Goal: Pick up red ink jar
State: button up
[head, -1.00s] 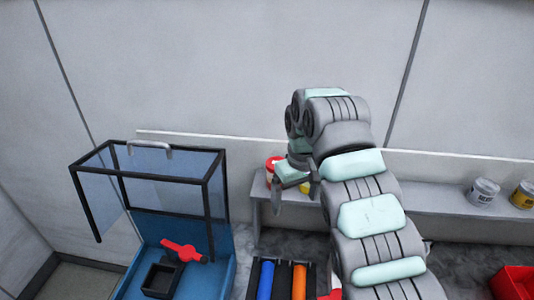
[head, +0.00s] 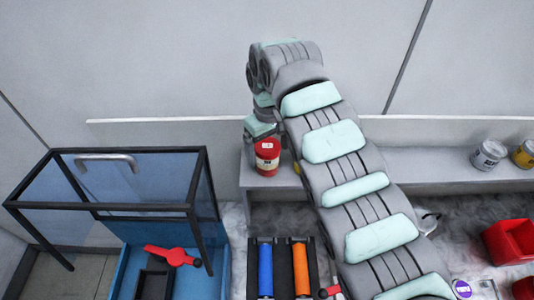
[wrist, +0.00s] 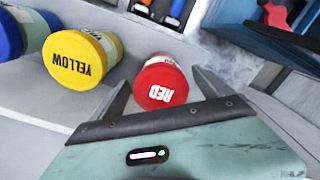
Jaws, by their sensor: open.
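The red ink jar (head: 267,157) stands upright on the left end of the grey shelf, with a red lid and a pale label. In the wrist view its lid (wrist: 161,86) reads RED and lies between and just beyond the two fingers of my gripper (wrist: 166,88). My gripper is open, with one finger on each side of the jar in that view. I cannot tell whether a finger touches it. In the head view my gripper's fingers are mostly hidden behind the jar and my arm.
A yellow jar (wrist: 82,60) stands close beside the red jar, with a blue jar (wrist: 10,35) beyond. Grey (head: 489,154) and yellow-brown jars stand farther right on the shelf (head: 440,180). A black-framed clear guard (head: 150,180) is at left. Blue and orange rollers (head: 300,270) lie in front.

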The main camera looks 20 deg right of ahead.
jog(key=shift+w+f+p, duration=0.1)
jog(key=shift+f+p, duration=1.2)
jog(key=shift+f, duration=1.45)
jog(key=c, duration=1.9)
jog(key=shift+r, duration=0.1)
jog(key=shift+c, duration=0.2)
notch_tip(320, 180, up, 14)
jog(key=b, duration=0.4)
jog(key=shift+f, duration=0.25)
notch_tip(320, 180, up, 6)
jog(key=p, duration=0.6)
jog(key=shift+r, duration=0.2)
